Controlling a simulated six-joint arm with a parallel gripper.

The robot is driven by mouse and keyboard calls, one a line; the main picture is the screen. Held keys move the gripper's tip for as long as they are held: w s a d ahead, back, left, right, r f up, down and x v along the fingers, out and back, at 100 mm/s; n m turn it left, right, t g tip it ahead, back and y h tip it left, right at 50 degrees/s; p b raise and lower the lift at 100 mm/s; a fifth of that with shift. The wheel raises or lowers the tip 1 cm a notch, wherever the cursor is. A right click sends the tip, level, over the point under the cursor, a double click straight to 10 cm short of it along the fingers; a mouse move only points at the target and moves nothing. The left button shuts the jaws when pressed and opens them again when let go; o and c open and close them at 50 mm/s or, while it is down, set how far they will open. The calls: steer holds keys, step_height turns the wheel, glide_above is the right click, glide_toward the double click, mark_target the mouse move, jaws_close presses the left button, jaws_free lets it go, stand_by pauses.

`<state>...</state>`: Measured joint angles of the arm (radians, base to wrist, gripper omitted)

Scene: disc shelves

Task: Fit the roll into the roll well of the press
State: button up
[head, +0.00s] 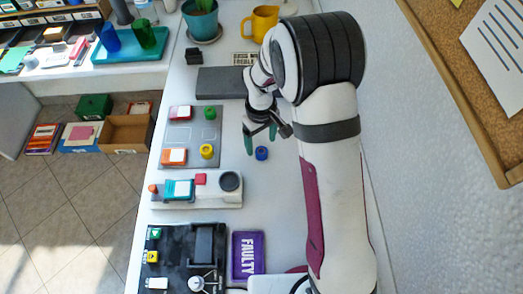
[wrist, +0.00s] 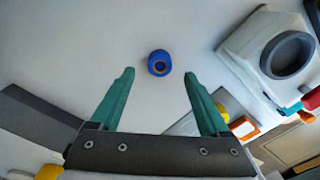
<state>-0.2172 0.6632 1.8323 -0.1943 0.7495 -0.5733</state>
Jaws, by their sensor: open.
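A small blue roll (head: 262,153) with a hole in its middle stands on the white counter. It also shows in the wrist view (wrist: 159,62), beyond and between my fingertips, touching neither. My gripper (head: 260,138) has green fingers, spread open and empty, near the blue roll; it shows in the wrist view too (wrist: 159,76). The white press (head: 208,199) lies to the left and nearer in the head view, with a dark round roll well (head: 230,181) at its right end. In the wrist view the well (wrist: 288,52) is at the upper right and looks empty.
A purple FAULTY tray (head: 248,255) and a black device (head: 180,255) lie nearer. A yellow jug (head: 262,22) stands behind.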

mark_target(262, 151)
step_height(262, 151, down, 4)
steer(key=shift+r, duration=0.1)
jaws_close()
stand_by(0.4)
